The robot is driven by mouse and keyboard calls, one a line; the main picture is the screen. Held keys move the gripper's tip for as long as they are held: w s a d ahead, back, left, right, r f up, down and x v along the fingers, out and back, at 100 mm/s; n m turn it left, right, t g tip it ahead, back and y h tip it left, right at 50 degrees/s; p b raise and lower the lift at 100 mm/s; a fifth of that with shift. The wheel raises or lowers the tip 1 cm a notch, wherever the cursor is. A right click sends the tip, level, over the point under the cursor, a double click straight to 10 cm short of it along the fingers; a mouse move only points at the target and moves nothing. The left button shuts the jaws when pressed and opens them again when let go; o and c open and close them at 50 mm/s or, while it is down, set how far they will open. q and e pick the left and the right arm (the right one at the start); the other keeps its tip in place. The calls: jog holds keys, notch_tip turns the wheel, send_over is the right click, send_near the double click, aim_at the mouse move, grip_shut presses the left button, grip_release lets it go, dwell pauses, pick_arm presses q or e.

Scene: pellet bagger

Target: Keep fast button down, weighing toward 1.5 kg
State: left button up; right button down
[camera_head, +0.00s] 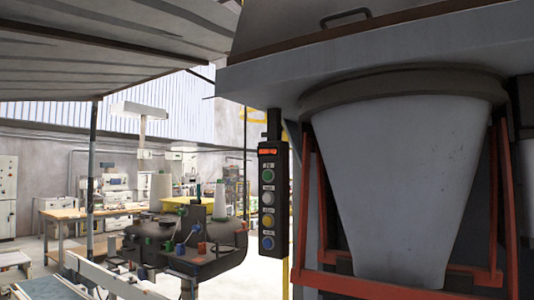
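A dark control box (273,205) hangs beside the bagger, left of centre. It has a small red-orange display (268,152) at the top, whose reading is too small to make out. Below it sit a green button (268,175), a grey button (268,198), a yellow button (268,221) and a blue button (268,243). Their small labels are not legible, so I cannot tell which is the fast button. No finger touches any button. A pale grey tapered body (400,180), bag or hopper, hangs below a dark ring (405,88). Neither of my grippers is in view.
A red-orange frame (507,210) surrounds the tapered body. A dark machine with cones and coloured knobs (205,245) stands to the left of the control box. A workbench (75,213) and a dark post (91,170) are farther left. A conveyor (110,280) lies at lower left.

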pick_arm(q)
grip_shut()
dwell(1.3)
